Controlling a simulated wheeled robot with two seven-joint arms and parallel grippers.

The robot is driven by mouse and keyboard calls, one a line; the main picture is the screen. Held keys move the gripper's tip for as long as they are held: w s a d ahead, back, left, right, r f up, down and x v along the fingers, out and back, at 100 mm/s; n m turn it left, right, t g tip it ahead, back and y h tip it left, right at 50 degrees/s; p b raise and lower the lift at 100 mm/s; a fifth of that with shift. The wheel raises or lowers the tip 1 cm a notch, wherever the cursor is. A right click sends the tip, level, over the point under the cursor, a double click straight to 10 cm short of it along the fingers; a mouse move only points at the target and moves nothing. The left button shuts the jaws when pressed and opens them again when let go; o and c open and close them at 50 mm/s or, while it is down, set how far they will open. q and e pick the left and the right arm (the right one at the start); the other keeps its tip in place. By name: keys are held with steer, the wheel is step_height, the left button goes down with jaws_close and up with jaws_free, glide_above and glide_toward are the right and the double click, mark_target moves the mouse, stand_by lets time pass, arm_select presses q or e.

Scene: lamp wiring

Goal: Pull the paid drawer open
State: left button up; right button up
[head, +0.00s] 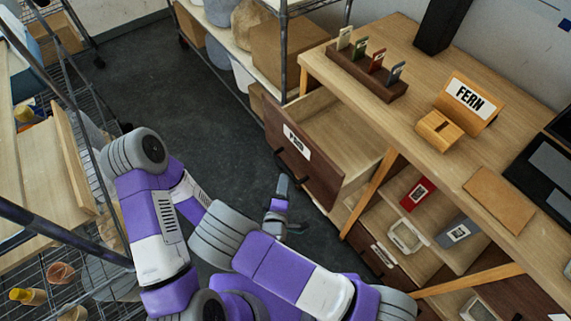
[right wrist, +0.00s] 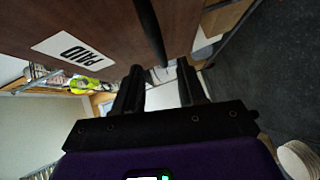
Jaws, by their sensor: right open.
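The paid drawer (head: 322,168) stands pulled out from the wooden desk, with its bare wooden inside showing in the head view. Its dark front carries a white PAID label (head: 297,141) and a black bar handle (head: 289,170). In the right wrist view, the drawer front (right wrist: 110,25) fills the upper left and the handle (right wrist: 150,35) runs down towards the gap between the fingers. My right gripper (right wrist: 160,75) is open, its fingertips close to the handle's end; I cannot tell whether they touch it. It also shows small below the handle in the head view (head: 281,188).
The desk top (head: 400,45) holds a card rack (head: 365,75), a FERN sign (head: 467,97) and a brown envelope (head: 499,199). Wire shelving stands at the left (head: 60,150) and behind the drawer. Grey floor (head: 190,110) left of the drawer is clear.

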mark_target(285, 168)
steer(key=w, duration=0.4)
steer(key=w+d+f, duration=0.1)
steer(key=w, duration=0.2)
steer(key=shift+b, duration=0.4)
jaws_close()
